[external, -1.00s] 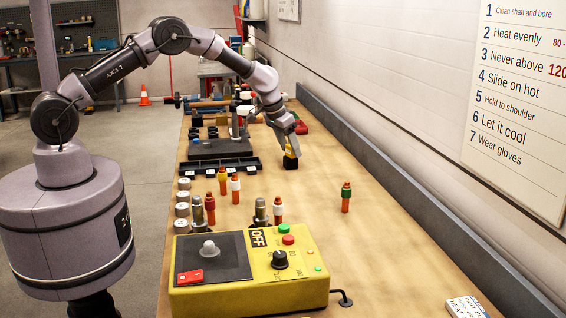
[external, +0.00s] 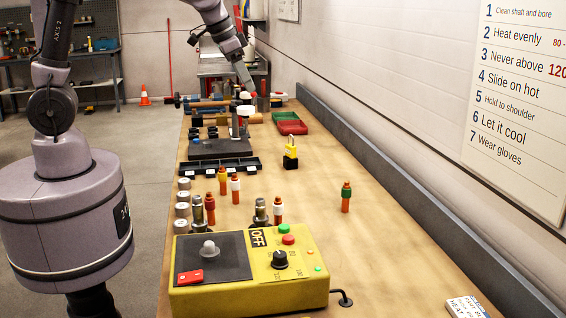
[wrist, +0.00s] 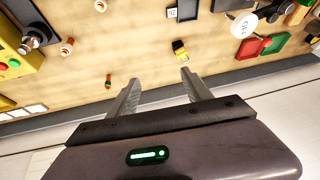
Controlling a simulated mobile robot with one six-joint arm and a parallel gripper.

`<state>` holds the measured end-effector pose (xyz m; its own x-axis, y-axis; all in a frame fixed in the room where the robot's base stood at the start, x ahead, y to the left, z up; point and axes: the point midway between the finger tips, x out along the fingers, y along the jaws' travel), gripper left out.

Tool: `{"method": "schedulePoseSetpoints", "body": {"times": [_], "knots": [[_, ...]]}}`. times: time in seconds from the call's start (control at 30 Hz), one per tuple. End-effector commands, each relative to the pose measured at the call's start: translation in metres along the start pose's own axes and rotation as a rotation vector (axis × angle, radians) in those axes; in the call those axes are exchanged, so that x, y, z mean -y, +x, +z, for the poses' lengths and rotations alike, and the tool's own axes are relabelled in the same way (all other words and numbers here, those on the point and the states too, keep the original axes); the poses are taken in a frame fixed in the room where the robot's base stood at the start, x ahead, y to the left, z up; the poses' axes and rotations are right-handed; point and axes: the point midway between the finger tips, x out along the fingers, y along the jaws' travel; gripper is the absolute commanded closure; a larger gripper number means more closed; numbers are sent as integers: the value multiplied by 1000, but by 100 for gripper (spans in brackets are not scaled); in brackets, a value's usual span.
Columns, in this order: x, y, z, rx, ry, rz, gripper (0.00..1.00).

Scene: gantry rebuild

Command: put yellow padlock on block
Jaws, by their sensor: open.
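The yellow padlock (external: 290,151) sits on the small black block (external: 291,163) on the bench, right of the black parts tray. Both also show small in the wrist view, the padlock (wrist: 178,45) touching the dark block (wrist: 182,55). My gripper (external: 251,89) is up and behind them, clear of both. In the wrist view my gripper (wrist: 157,84) is open, with nothing between its fingers.
Red and green bins (external: 291,125) lie behind the block. Several orange pegs (external: 236,190) and a yellow control box (external: 250,275) stand nearer the camera. The bench's right side is mostly clear, bounded by a grey rail (external: 400,195).

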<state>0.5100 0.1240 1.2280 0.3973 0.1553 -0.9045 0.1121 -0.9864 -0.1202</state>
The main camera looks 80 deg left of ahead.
Motion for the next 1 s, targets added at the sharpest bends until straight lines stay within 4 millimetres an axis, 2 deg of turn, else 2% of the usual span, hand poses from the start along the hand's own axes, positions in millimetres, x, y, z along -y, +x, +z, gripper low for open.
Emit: {"method": "schedulePoseSetpoints", "body": {"times": [0.03, 0.07, 0.1, 0.13, 0.2, 0.3, 0.33, 0.43, 0.67, 0.73, 0.83, 0.93, 1.0], "knots": [[-17, -43, 29, -25, 79, -2, 42], [-26, -63, 51, -34, 128, -3, 42], [-35, -86, 81, -47, 192, -6, 42], [-40, -99, 104, -56, 237, -9, 42], [-49, -118, 153, -74, 328, -15, 42], [-54, -125, 202, -92, 417, -24, 42], [-54, -126, 211, -96, 433, -25, 42], [-55, -125, 227, -101, 463, -28, 42], [-55, -124, 228, -100, 464, -29, 42], [-56, -118, 231, -100, 463, -29, 42], [-59, -89, 244, -100, 463, -29, 42], [-65, -50, 262, -100, 462, -29, 42], [-67, -34, 269, -100, 462, -29, 42]]}}
